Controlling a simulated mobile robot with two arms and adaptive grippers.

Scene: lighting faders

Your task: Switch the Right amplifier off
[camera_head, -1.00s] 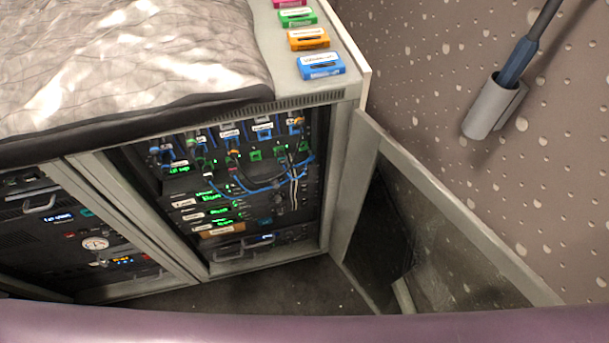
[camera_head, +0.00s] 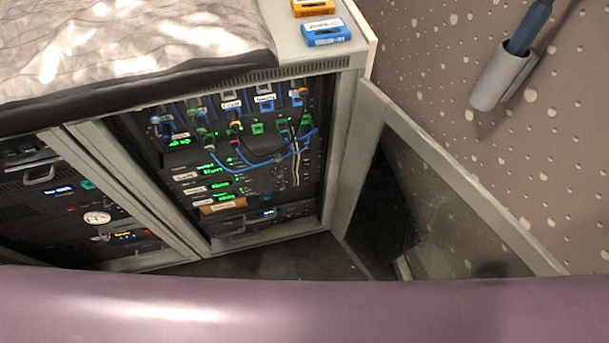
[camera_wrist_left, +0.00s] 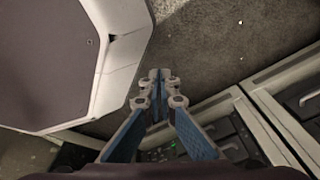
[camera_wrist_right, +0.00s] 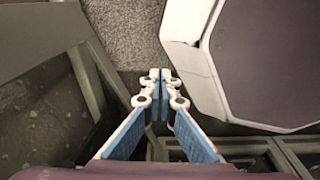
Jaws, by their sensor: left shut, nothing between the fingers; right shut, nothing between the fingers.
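The rack cabinet with the amplifiers (camera_head: 215,185) stands open in the middle of the head view. Its stacked units have small white labels and green lit displays, too small to read, so I cannot tell which one is the Right amplifier. Cables cross the upper units. My left gripper (camera_wrist_left: 160,82) is shut and empty above the dark floor in the left wrist view, apart from the rack. My right gripper (camera_wrist_right: 160,82) is shut and empty above the floor in the right wrist view. Neither gripper shows in the head view.
The open glass door (camera_head: 440,200) stands to the right of the rack, beside the dotted wall (camera_head: 550,130). A second rack (camera_head: 75,215) is on the left. A blue labelled box (camera_head: 326,33) sits on the cabinet top. Dark floor (camera_head: 275,262) lies in front.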

